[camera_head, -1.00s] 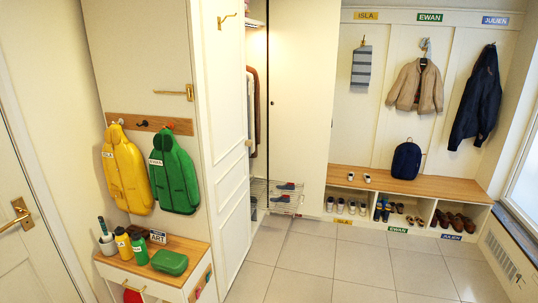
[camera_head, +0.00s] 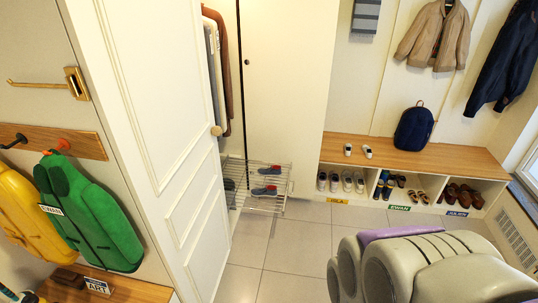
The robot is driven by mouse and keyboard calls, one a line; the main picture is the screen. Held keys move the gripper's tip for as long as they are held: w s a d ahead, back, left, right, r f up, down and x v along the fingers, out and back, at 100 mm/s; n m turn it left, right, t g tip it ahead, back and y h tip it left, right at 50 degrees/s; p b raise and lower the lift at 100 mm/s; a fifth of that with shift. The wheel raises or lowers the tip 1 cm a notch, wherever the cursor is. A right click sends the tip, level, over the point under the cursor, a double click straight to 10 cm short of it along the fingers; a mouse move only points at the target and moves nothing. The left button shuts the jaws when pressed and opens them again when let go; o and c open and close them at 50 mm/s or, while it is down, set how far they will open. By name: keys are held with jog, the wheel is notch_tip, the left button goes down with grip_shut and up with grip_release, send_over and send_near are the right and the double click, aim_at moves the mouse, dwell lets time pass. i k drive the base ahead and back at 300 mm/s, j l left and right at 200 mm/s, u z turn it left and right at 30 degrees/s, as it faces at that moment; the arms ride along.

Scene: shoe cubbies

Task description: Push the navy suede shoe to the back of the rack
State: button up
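A metal wire rack (camera_head: 282,203) stands in the open closet, its right end sticking out past the door. On it are two small dark blue shoes with red parts: a front shoe (camera_head: 264,191) on the nearer side and a back shoe (camera_head: 269,170) behind it. They are too small to tell suede, or which is the navy suede shoe. My gripper is not in view. A large grey and purple part of my arm fills the lower right, well away from the rack.
The white closet door (camera_head: 165,130) stands open left of the rack. A wooden bench (camera_head: 450,160) with shoe cubbies is to the right, holding a navy backpack (camera_head: 413,129). The tiled floor (camera_head: 290,245) before the rack is clear.

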aim_at(275, 170)
jog(key=i+l, duration=0.1)
jog(key=i, duration=0.4)
jog(key=i+l+u, duration=0.1)
jog(key=i, duration=0.35)
jog(key=i+l, duration=0.15)
jog(key=i, duration=0.35)
jog(key=i+l, duration=0.1)
jog(key=i, duration=0.4)
jog(key=i+l+u, duration=0.1)
jog(key=i, duration=0.35)
jog(key=i+l, duration=0.25)
jog(key=i, duration=0.25)
jog(key=j+u, duration=0.05)
